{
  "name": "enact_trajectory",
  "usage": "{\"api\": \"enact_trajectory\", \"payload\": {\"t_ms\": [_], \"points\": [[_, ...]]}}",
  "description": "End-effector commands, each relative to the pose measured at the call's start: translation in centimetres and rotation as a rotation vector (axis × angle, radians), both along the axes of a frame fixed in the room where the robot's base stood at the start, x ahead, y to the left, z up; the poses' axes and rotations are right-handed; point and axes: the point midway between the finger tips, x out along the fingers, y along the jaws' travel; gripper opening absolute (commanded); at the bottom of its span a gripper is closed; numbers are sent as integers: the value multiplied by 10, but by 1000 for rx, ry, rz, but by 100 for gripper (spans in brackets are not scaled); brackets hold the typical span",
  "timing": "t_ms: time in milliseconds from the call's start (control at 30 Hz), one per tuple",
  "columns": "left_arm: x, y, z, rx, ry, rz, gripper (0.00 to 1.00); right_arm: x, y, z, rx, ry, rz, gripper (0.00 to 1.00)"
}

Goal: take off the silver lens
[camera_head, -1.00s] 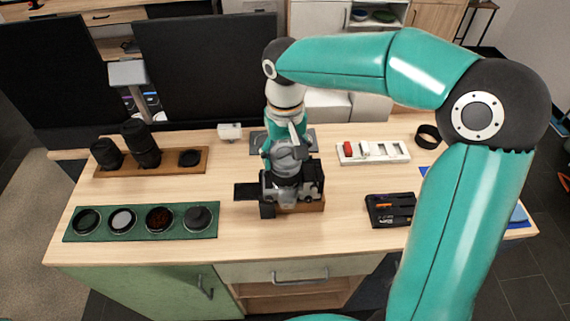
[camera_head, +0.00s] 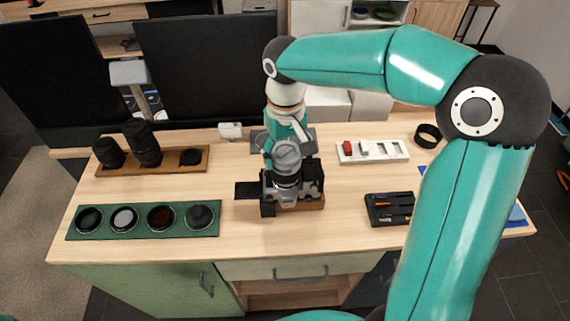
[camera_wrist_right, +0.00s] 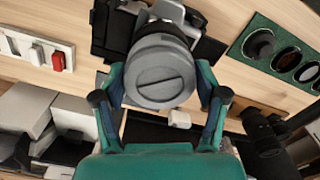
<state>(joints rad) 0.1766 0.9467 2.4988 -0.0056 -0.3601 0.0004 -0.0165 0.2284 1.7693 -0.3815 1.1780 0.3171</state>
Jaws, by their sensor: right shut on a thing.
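The dark-bodied camera (camera_head: 312,185) sits on a small wooden stand near the middle of the table. The silver lens (camera_head: 286,156) is at the camera's far side; its round grey front with a slot fills the middle of the right wrist view (camera_wrist_right: 160,82). My right gripper (camera_wrist_right: 160,88) is shut on the silver lens, with one finger on each side. The lens still appears to be against the camera body; the joint between them is mostly hidden. My left gripper is out of view.
A wooden rack (camera_head: 172,168) with black lenses stands at back left. A green tray (camera_head: 142,232) of filters lies at front left. A white holder (camera_head: 393,158), black ring (camera_head: 428,134) and dark tool case (camera_head: 388,208) are to the right. Monitors stand behind.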

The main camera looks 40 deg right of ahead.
Motion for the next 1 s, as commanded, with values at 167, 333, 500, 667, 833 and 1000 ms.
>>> {"api": "enact_trajectory", "payload": {"t_ms": [167, 333, 500, 667, 833, 1000], "points": [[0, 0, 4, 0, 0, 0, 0, 0, 0, 5, 0, -2, -1, 33], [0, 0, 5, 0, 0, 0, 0, 0, 0, 7, 0, -2, -1, 33], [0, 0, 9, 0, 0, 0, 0, 0, 0, 11, 0, -2, -1, 33], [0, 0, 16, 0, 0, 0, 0, 0, 0, 19, 0, -2, -1, 33], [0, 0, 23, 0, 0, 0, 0, 0, 0, 27, 0, -2, -1, 33], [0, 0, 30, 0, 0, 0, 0, 0, 0, 36, 0, -2, -1, 33]]}}
